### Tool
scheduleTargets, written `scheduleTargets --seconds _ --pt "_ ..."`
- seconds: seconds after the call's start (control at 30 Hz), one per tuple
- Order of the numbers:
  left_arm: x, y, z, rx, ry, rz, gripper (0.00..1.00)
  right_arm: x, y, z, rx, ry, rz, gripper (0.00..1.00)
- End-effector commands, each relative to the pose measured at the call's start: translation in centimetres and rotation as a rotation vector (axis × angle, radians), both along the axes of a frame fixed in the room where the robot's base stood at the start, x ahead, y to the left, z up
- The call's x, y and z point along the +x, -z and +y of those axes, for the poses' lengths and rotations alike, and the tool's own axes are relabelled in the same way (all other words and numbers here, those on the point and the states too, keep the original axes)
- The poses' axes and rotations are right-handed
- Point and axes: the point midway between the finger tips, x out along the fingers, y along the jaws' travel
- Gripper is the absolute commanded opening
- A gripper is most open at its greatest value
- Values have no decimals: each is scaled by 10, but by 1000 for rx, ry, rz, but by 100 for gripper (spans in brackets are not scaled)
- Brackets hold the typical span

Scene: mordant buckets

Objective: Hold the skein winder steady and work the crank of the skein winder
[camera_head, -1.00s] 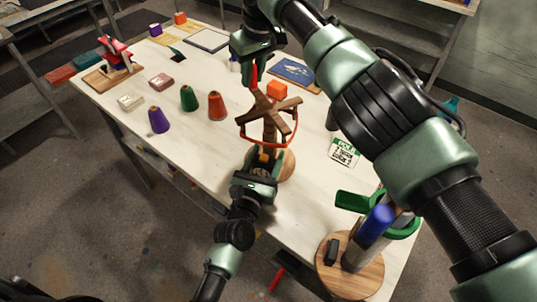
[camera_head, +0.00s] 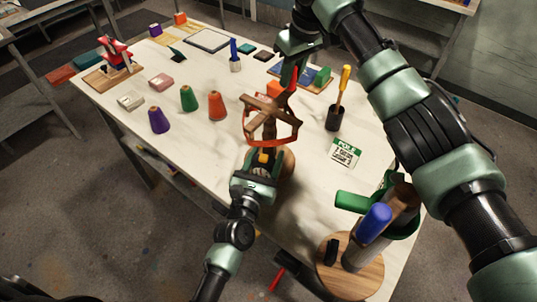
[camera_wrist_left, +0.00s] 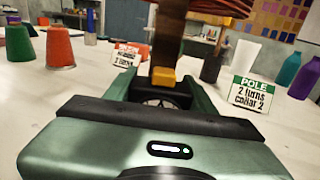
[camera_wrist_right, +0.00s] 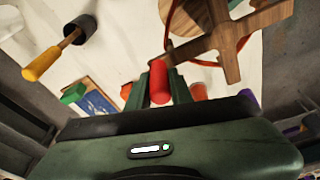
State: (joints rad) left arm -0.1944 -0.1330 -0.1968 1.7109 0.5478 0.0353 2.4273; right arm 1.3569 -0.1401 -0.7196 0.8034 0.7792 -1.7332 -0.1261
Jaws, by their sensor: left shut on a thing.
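The skein winder stands upright on the table, its wooden post and crossed wooden arms (camera_head: 268,125) ringed by a red-orange band. Its round base is partly hidden behind my left gripper. My left gripper (camera_head: 264,163) is shut on the lower post; the left wrist view shows the post (camera_wrist_left: 168,45) between its fingers above a yellow block (camera_wrist_left: 164,77). My right gripper (camera_head: 292,72) is above the winder's far right side. The red crank handle (camera_wrist_right: 160,84) is between its fingers, which look closed on it; the handle also shows in the head view (camera_head: 293,84).
A round wooden stand (camera_head: 368,275) with a blue-topped post and green ring is at front right. A dark cup (camera_head: 334,122) with a yellow-handled tool and a POLE card (camera_head: 345,152) stand right of the winder. Purple, green and orange cones (camera_head: 216,106) stand to its left.

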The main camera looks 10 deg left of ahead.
Motion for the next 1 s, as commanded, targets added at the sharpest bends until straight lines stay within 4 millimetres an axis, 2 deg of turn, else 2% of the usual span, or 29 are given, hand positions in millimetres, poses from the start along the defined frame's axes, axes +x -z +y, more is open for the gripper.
scheduleTargets --seconds 0.23,0.5,0.63,0.8,1.0 --pt "0 1 1 -3 -3 -1 0 -7 6 -15 -1 3 2 18" --pt "0 0 1 -3 -3 -3 0 -28 10 -39 -3 3 3 16" --pt "0 0 1 -3 -3 -3 0 -34 10 -42 -4 3 4 16" --pt "0 0 2 -2 -4 -2 0 -53 8 -49 -5 1 4 16" --pt "0 0 1 -2 -3 -1 0 -66 4 -52 -3 1 2 16"
